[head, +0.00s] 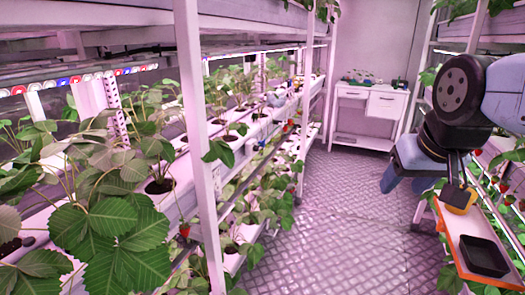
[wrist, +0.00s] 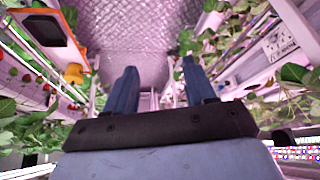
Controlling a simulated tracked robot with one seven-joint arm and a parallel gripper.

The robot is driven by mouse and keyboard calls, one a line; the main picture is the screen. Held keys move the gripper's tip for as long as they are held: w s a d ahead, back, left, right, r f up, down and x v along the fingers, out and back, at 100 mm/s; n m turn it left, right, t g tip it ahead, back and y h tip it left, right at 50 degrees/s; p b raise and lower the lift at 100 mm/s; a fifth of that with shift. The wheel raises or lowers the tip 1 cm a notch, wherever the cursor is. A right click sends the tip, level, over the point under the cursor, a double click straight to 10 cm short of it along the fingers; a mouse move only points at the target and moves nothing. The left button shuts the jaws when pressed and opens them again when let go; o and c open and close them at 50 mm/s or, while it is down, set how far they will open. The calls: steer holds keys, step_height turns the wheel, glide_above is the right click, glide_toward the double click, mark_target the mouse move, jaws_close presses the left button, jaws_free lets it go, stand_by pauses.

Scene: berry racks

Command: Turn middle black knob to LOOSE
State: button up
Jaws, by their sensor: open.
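My gripper (wrist: 160,66) shows in the wrist view as two dark blue fingers, spread apart with nothing between them. Beyond them is the metal floor. In the head view my arm hangs at the right, over the aisle beside the right rack. I cannot make out a black knob or a LOOSE mark in either view. In the wrist view a white panel (wrist: 281,41) with small dark marks is at the upper right, apart from the fingers; its marks are too small to read.
An orange-edged shelf (head: 452,235) with a black tray (head: 484,256) and a yellow object (head: 460,198) stands at the right. Plant racks (head: 200,110) line the left side. A white cabinet (head: 370,108) stands at the far end. The patterned floor (head: 340,215) between is clear.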

steer(key=w+a+f+m+g+y, duration=0.25)
steer(key=w+a, duration=0.25)
steer(key=w, duration=0.5)
steer(key=w+a+f+m+g+y, duration=0.1)
steer(key=w+a+m+y, duration=0.4)
steer(key=w, duration=0.5)
steer(key=w+a+f+m+g+y, duration=0.1)
steer(key=w+a+f+m+y, duration=0.1)
steer(key=w+a, duration=0.6)
steer(key=m+t+y, duration=0.5)
steer(key=m+y, duration=0.3)
steer(key=m, duration=0.5)
glide_toward(258, 149)
steer(key=shift+n+h, duration=0.25)
steer(key=x, duration=0.8)
steer(key=shift+w+a+r, duration=0.15)
steer(key=shift+w+a, duration=0.05)
steer(key=shift+a, duration=0.05)
steer(key=shift+c, duration=0.4)
